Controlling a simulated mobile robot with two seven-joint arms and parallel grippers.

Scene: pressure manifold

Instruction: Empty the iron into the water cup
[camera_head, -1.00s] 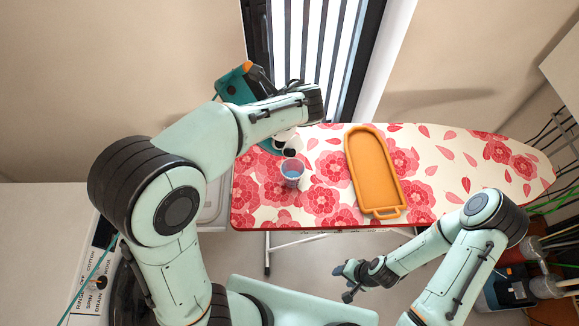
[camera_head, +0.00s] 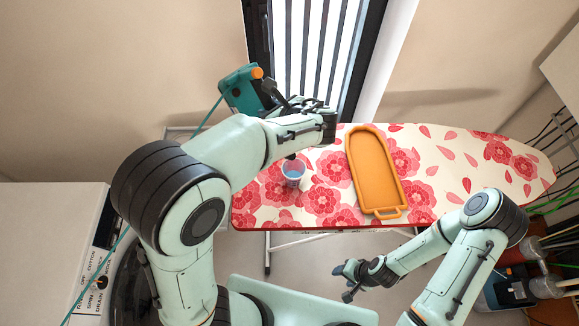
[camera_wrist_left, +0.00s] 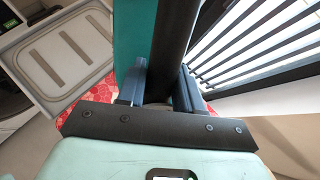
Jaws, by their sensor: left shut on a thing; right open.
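The teal iron (camera_head: 240,92), with an orange part on it, is held up at the far left end of the ironing board, tilted. My left gripper (camera_head: 285,103) is shut on its dark handle. The left wrist view shows the black handle (camera_wrist_left: 172,45) between the fingers of my left gripper (camera_wrist_left: 160,85), with the teal body (camera_wrist_left: 133,40) beside it. The clear water cup (camera_head: 293,172), with bluish contents, stands upright on the board, below and right of the iron in the head view. My right gripper (camera_head: 352,280) is open and empty in front of the board.
An orange tray (camera_head: 374,172) lies on the flowered ironing board (camera_head: 440,150), right of the cup. A washing machine (camera_head: 50,240) stands at left. The board's right part is clear. A teal cord (camera_head: 100,270) trails from the left.

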